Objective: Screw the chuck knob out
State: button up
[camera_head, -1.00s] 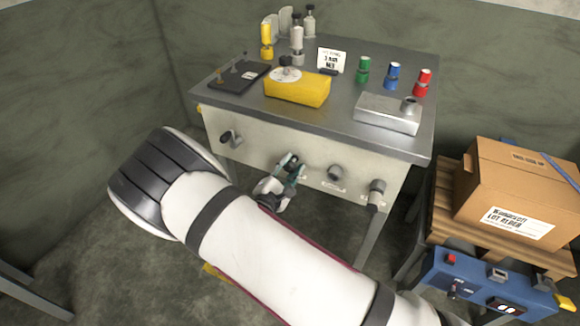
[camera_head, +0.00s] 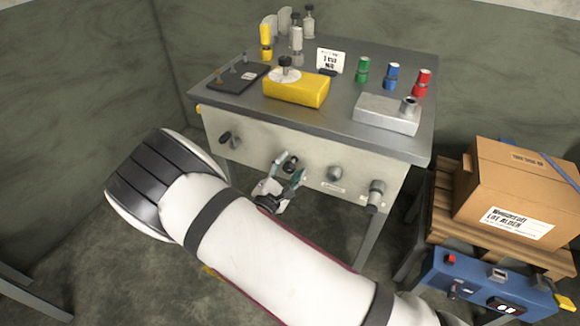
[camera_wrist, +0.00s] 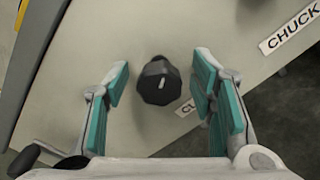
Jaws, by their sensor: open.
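My gripper (camera_head: 287,172) is open in front of the table's front panel. In the wrist view its teal fingers (camera_wrist: 155,97) stand apart on either side of a black faceted knob (camera_wrist: 158,81), which shows a gap to both. This dark knob (camera_head: 291,163) also shows between the fingers in the head view. A partly hidden label starting "CU" (camera_wrist: 185,107) is beside it. The "CHUCK" label (camera_wrist: 290,28) lies further to the upper right; its knob is out of the wrist view. In the head view a grey knob (camera_head: 335,173) sits right of my gripper.
Other panel fittings are a dark handle (camera_head: 228,138) at left and a grey fitting (camera_head: 376,193) at right. The tabletop holds a yellow block (camera_head: 298,91), a metal block (camera_head: 387,114) and several bottles. A cardboard box (camera_head: 520,190) on a pallet stands at right.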

jog(key=v, duration=1.1)
jog(key=shift+s, duration=0.3)
